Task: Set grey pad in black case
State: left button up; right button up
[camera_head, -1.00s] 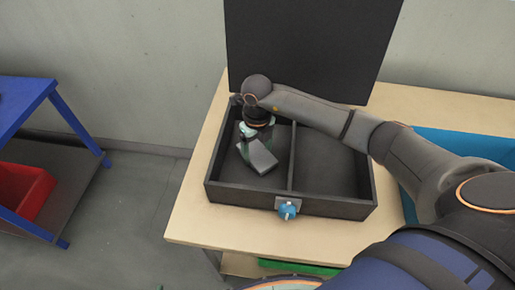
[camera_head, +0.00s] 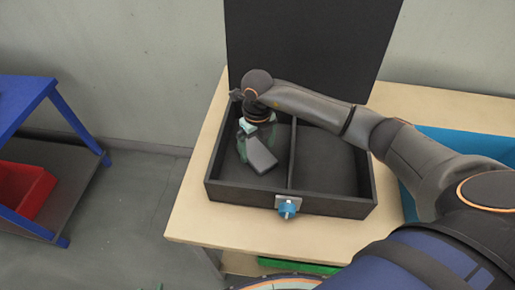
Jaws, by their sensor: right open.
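The black case (camera_head: 235,198) stands open on the wooden table, its lid (camera_head: 310,50) raised at the back. A divider splits it into a left and a right compartment. The grey pad (camera_head: 260,154) is in the left compartment, tilted; I cannot tell whether it rests on the floor. My right gripper (camera_head: 257,145) reaches down into the left compartment, at the pad. Its jaws are open, and the arm and wrist partly hide them. The right compartment (camera_head: 328,165) is empty. My left gripper is out of view.
A blue latch (camera_head: 287,208) sits on the case's front wall. A blue bin (camera_head: 470,142) stands on the table at the right. A blue-framed rack (camera_head: 45,110) with a red bin (camera_head: 22,190) is at the left. The table (camera_head: 195,225) is bare around the case's front left.

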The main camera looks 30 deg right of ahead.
aim_at(257, 153)
notch_tip(257, 153, up, 11)
jog(key=shift+b, duration=0.45)
